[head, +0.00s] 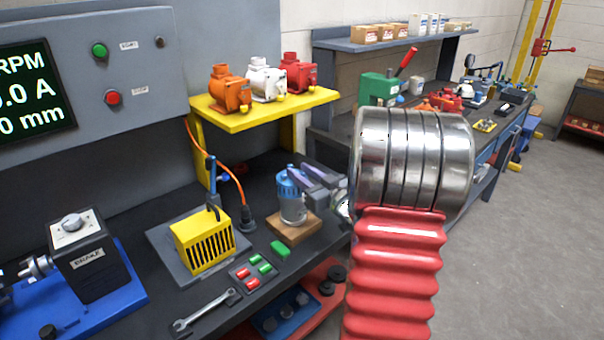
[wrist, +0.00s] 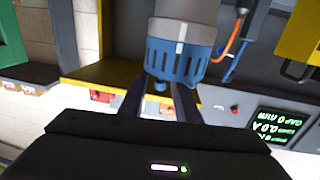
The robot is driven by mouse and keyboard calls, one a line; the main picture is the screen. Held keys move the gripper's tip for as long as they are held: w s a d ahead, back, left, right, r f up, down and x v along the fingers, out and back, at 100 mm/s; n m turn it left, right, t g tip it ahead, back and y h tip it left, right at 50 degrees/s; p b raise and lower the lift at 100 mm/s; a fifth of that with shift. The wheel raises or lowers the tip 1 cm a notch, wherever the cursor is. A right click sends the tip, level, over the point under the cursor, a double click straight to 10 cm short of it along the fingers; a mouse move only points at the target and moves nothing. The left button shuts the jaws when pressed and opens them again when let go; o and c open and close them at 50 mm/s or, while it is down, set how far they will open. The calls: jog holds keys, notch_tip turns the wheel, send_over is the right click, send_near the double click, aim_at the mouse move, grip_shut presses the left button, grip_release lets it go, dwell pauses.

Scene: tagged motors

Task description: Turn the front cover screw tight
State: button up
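A small motor stands on a wooden block (head: 293,228) on the dark bench. It has a grey body (head: 293,210) and a blue slotted cover (head: 288,183) on top. The cover also shows in the wrist view (wrist: 180,62). A small blue knob, which looks like the cover screw (wrist: 160,86), sticks out of the cover's end. My gripper (head: 308,174) is beside the cover on its right in the head view. In the wrist view its two fingers (wrist: 158,90) are apart, one on each side of the knob, with gaps visible. The screw is not distinguishable in the head view.
A yellow shelf (head: 262,118) with orange, white and red motors stands behind. A yellow slotted box (head: 203,242) and cable are left of the motor.

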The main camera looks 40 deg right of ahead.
grip_shut()
jog(key=shift+m+h, duration=0.6)
jog(key=shift+h, duration=0.3)
jog(key=shift+m+g+h, duration=0.85)
jog(key=shift+m+h, duration=0.4)
jog(key=shift+h, duration=0.55)
jog(key=shift+m+g+h, duration=0.85)
jog(key=shift+m+h, duration=0.4)
jog(key=shift+h, duration=0.55)
jog(key=shift+m+g+h, duration=0.8)
jog(key=shift+h, duration=0.2)
jog(key=shift+m+g+h, duration=1)
jog(key=shift+m+g, duration=0.2)
jog(key=shift+g, duration=0.35)
jog(key=shift+m+g+h, duration=1)
jog(key=shift+m+g, duration=0.2)
jog(key=shift+g, duration=0.35)
